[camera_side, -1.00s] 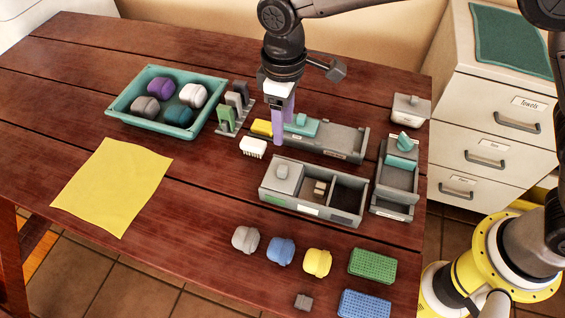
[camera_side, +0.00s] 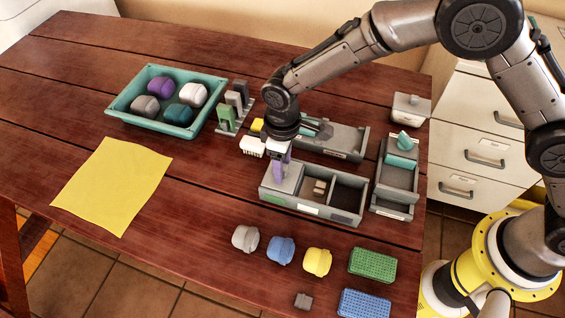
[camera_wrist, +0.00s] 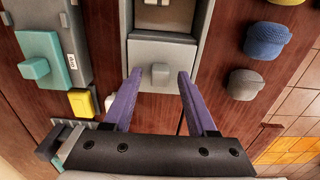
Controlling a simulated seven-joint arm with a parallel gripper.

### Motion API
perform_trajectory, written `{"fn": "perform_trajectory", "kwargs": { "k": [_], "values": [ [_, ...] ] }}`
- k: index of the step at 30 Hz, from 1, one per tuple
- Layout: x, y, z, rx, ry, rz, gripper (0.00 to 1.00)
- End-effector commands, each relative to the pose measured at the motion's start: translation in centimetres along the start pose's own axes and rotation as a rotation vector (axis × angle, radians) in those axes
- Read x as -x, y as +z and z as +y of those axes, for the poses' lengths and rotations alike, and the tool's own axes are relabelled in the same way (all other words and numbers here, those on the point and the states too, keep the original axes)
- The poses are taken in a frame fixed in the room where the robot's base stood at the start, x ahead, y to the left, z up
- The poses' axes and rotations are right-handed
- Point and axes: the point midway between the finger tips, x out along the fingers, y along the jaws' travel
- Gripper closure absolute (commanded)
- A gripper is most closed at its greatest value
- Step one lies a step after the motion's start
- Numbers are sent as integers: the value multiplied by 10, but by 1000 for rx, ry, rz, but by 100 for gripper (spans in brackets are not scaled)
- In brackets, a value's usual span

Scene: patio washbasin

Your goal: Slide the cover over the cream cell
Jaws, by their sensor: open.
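A long grey box (camera_side: 330,214) has a row of cells on the table, front centre. A grey cover (camera_side: 288,184) lies over its left cell. The middle cell, with a whitish label (camera_side: 308,209) on the front wall, is uncovered and holds small tan pieces (camera_side: 319,188). The right cell (camera_side: 346,197) is uncovered and dark inside. My gripper (camera_side: 280,172) is over the cover, its purple fingers pointing down. In the wrist view the open fingers stand on either side of the cover's square knob (camera_wrist: 160,73), with gaps showing; contact cannot be told.
Behind stands another grey tray (camera_side: 345,140) with a teal cover (camera_wrist: 40,58). A grey tray (camera_side: 396,182) with a teal knob is at the right. Colored pouches (camera_side: 281,250) lie in front.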

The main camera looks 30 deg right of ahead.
Motion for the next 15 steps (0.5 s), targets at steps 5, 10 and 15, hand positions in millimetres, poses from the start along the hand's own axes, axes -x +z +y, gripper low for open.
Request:
{"fn": "perform_trajectory", "kwargs": {
  "k": [5,10,15],
  "values": [
    [-2,0,0,0,0,0,43],
    [-2,0,0,0,0,0,48],
    [-2,0,0,0,0,0,78]
  ]
}}
